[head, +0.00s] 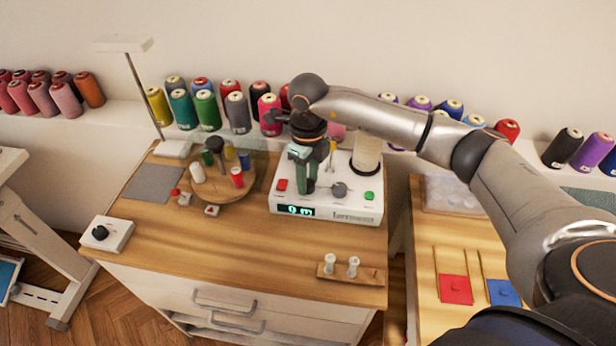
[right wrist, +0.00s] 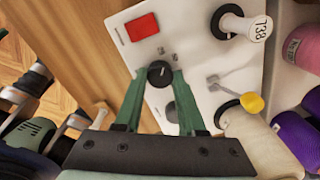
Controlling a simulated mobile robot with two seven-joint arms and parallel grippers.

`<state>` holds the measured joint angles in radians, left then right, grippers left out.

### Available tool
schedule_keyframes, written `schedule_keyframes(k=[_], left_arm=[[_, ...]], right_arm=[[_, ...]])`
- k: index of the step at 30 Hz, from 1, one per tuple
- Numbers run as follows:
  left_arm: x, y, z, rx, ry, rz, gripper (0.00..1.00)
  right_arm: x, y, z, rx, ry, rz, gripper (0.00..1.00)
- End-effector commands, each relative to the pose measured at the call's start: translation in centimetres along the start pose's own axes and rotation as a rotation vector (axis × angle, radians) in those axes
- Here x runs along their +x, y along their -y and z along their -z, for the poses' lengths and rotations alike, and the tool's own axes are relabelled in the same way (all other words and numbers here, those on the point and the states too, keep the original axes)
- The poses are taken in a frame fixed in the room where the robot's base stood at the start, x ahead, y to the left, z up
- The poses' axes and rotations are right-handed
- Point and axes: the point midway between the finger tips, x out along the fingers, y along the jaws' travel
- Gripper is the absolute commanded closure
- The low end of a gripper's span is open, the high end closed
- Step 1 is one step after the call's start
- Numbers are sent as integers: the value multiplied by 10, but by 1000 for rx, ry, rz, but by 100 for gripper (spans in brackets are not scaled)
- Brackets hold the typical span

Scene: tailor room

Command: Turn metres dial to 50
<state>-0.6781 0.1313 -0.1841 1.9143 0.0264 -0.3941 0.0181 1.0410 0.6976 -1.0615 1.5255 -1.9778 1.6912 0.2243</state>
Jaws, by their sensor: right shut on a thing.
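The white winding machine (head: 325,206) stands on the wooden cabinet top, and its display (head: 299,211) reads "0 m". My right gripper (head: 307,188) reaches down from above onto its front panel, between the red button (head: 282,185) and a grey knob (head: 339,189). In the right wrist view the green fingers of my right gripper (right wrist: 161,78) are shut on a small black dial (right wrist: 160,72) with a pale pointer mark. The red button also shows in the right wrist view (right wrist: 142,27). My left gripper is not in view.
A green button (head: 369,196) is at the panel's right. A thread cone (head: 367,153) stands behind it. A round wooden tray (head: 217,184) with small spools lies left of the machine. A spool holder (head: 351,274) lies in front. Thread cones line the back shelf.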

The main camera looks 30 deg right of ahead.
Motion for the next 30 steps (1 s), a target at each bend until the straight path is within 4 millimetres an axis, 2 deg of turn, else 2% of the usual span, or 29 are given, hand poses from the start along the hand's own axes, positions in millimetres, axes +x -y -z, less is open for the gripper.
schedule_keyframes(k=[15, 30], left_arm=[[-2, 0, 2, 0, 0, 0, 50], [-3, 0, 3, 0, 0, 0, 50]], right_arm=[[-1, 0, -1, 399, 2, 0, 100], [-1, 0, -1, 534, 3, 0, 100]])
